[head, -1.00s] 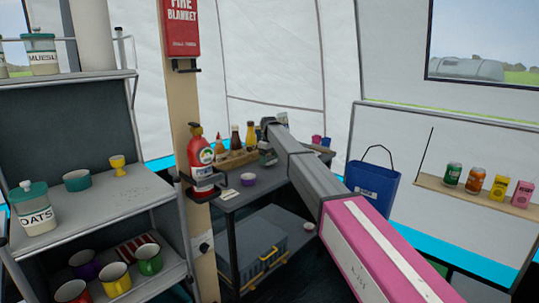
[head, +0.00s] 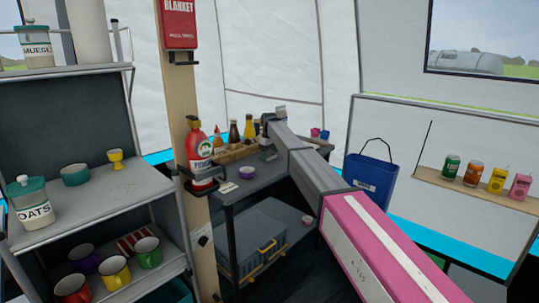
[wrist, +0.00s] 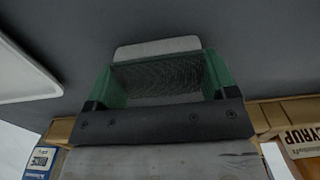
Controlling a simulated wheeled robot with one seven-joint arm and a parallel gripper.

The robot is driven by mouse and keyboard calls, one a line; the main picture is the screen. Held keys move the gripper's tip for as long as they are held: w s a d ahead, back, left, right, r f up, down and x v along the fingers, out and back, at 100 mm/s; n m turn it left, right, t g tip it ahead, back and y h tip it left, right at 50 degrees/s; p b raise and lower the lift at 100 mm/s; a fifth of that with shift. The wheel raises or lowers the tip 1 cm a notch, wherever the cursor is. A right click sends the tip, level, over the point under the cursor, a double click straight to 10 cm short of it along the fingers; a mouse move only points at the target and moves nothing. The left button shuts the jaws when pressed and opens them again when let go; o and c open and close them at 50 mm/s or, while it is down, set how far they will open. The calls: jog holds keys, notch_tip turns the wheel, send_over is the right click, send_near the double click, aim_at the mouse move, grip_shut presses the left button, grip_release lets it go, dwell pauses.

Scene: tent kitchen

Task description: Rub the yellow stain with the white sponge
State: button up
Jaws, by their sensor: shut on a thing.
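In the wrist view my gripper (wrist: 162,72) has its green fingers on either side of a dark, textured block face. The pale end of the white sponge (wrist: 157,47) shows just past the fingertips, against a plain dark grey surface. I take the block between the fingers to be this sponge; contact with the surface cannot be told. In the head view my gripper (head: 267,151) is small and partly hidden by my arm, over the back of the grey table (head: 262,183). I cannot see the yellow stain in either view.
A white tray-like edge (wrist: 25,68) lies left in the wrist view. A blue bucket (head: 370,180) hangs right.

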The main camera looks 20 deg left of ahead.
jog(key=shift+s+a, duration=0.15)
jog(key=shift+s, duration=0.25)
jog(key=shift+s+a+r, duration=0.1)
jog(key=shift+r, duration=3.9)
